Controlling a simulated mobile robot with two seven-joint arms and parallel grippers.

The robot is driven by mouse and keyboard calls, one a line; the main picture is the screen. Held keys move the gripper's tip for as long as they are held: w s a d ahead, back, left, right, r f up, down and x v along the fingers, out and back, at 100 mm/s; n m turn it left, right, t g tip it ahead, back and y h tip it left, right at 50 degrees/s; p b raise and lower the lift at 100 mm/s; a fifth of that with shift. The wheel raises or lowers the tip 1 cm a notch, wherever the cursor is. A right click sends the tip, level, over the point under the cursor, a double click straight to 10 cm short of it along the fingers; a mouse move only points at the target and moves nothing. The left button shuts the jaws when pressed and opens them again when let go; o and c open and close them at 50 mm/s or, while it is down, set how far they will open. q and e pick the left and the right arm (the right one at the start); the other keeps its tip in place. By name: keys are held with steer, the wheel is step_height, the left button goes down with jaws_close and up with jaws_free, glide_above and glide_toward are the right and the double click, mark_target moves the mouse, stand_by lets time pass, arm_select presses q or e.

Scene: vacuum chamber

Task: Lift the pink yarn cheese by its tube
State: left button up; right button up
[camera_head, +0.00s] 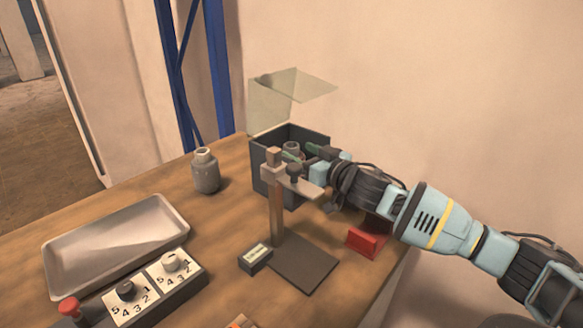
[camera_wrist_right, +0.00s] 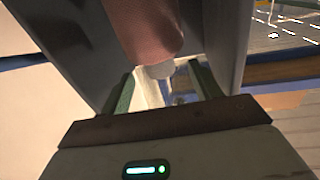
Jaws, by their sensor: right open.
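The pink yarn cheese (camera_wrist_right: 150,32) shows in the right wrist view as a dull pink, tapered body, cut off by the top edge. The pale end of its tube (camera_wrist_right: 160,71) sticks out towards my right gripper (camera_wrist_right: 163,84). My right gripper is open, with one green finger on each side of the tube's line; I cannot tell whether they touch it. In the head view, my right gripper (camera_head: 301,152) reaches over the dark open box (camera_head: 270,178). The pink body cannot be made out there. My left gripper is out of view.
A clear raised lid (camera_head: 290,90) stands behind the box. A post stand (camera_head: 277,210) is close in front of my right gripper. A red block (camera_head: 366,241) lies below my arm. A grey bottle (camera_head: 205,172), a metal tray (camera_head: 115,245) and a dial panel (camera_head: 150,285) are left.

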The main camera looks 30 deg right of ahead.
steer(key=shift+x, duration=0.85)
steer(key=c, duration=0.3)
jaws_close()
steer(key=shift+r, duration=0.1)
